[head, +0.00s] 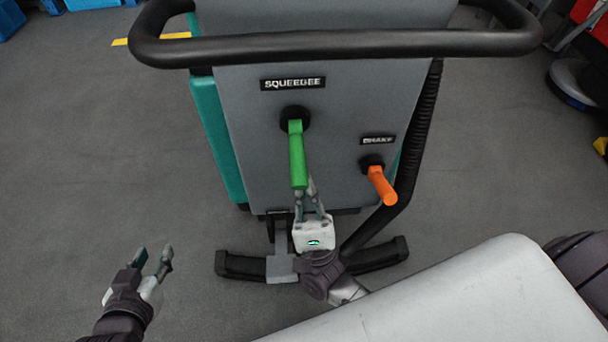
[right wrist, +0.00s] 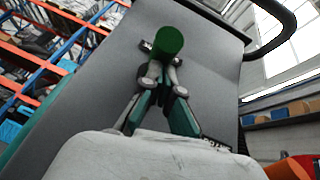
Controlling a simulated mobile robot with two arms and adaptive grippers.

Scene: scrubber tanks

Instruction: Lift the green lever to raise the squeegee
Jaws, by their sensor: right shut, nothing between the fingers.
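The green lever (head: 297,155) sits on the grey panel (head: 345,110) under the SQUEEGEE label (head: 293,84) and points downward. In the right wrist view its round end (right wrist: 168,41) faces the camera. My right gripper (head: 309,186) is shut and empty, with its fingertips at the lever's lower end. In the right wrist view the fingertips (right wrist: 164,74) are just below the lever end; I cannot tell whether they touch it. The black squeegee bar (head: 240,266) is low, near the floor. My left gripper (head: 152,257) is open and empty, off to the left.
An orange lever (head: 382,186) under another label is to the right of the green one. A black handlebar (head: 340,44) crosses above the panel. A black ribbed hose (head: 424,125) runs down the right side. The floor at left (head: 90,150) is clear.

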